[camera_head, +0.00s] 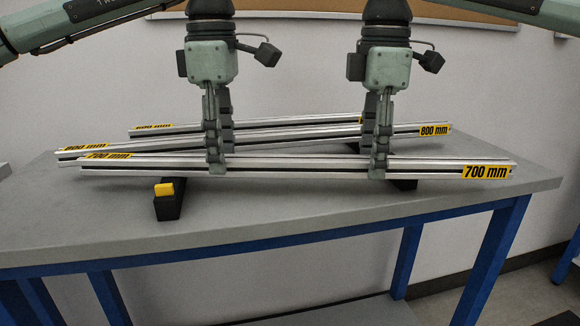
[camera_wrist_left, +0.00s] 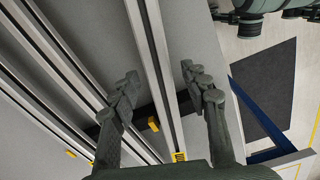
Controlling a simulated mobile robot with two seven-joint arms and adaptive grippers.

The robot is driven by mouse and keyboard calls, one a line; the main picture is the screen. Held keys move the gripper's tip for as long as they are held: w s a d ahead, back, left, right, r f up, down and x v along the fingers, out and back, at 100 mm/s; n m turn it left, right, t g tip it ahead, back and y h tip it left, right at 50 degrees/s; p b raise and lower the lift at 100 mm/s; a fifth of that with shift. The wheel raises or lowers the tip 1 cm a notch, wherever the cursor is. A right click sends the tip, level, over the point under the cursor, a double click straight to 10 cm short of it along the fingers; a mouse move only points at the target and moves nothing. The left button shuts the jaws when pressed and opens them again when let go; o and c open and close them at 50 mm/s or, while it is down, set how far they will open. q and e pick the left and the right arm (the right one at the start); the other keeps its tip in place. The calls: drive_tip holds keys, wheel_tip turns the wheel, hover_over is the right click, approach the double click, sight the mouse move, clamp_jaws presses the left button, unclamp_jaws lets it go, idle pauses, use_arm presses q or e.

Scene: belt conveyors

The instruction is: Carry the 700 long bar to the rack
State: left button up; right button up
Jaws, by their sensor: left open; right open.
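The 700 long bar (camera_head: 300,168) is a silver profile with yellow "700 mm" labels, lying nearest the table's front edge. My left gripper (camera_head: 217,168) is at the bar's left half, pointing down. In the left wrist view, the same bar (camera_wrist_left: 160,60) runs between its two spread fingers (camera_wrist_left: 160,97), which stand apart from it on either side. My right gripper (camera_head: 379,170) is open, pointing down at the bar's right half; its contact with the bar is unclear. No rack can be made out.
Other silver bars lie behind, including one labelled 800 mm (camera_head: 434,130). A black support with a yellow block (camera_head: 166,201) sits under the bars at left, another dark support (camera_head: 402,184) at right. The grey table (camera_head: 330,205) has free room in front.

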use_arm(q)
drive_tip(key=shift+r, duration=0.1)
use_arm(e)
drive_tip(key=shift+r, duration=0.25)
use_arm(q)
wheel_tip(320, 180, up, 12)
use_arm(e)
wheel_tip(320, 180, up, 12)
drive_tip(key=shift+f, duration=0.2)
idle(0.3)
use_arm(q)
drive_tip(key=shift+s+f, duration=0.1)
drive_tip(key=shift+f, duration=0.1)
use_arm(e)
drive_tip(key=shift+s+f, duration=0.1)
